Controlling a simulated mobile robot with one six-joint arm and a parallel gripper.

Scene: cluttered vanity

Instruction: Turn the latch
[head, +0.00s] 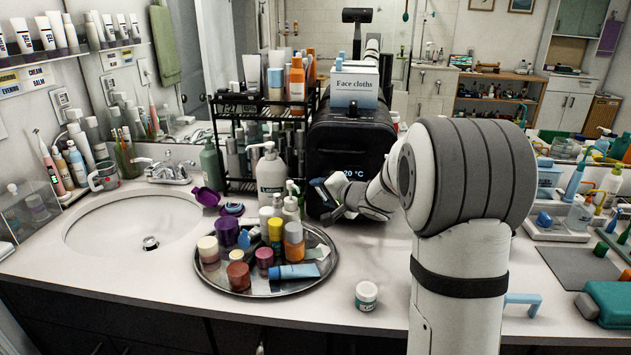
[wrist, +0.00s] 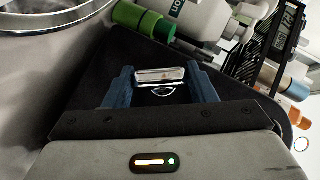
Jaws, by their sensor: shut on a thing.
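A black box (head: 345,140) with a lit temperature display stands on the counter behind the round tray. The latch (wrist: 160,75), a small shiny metal bar, is on the dark face of this box in the wrist view. My gripper (wrist: 160,82) has one blue finger on each side of the latch, touching its ends, and is shut on it. In the head view my gripper (head: 327,190) is at the lower left front of the box. The latch itself cannot be made out there, as the gripper covers it.
A round metal tray (head: 215,283) crowded with jars, tubes and bottles stands just left of my gripper. A pump bottle (head: 271,175) and a black rack (head: 232,183) stand close by. A small jar (head: 366,296) is near the front edge. A Face cloths box (head: 354,88) sits on top.

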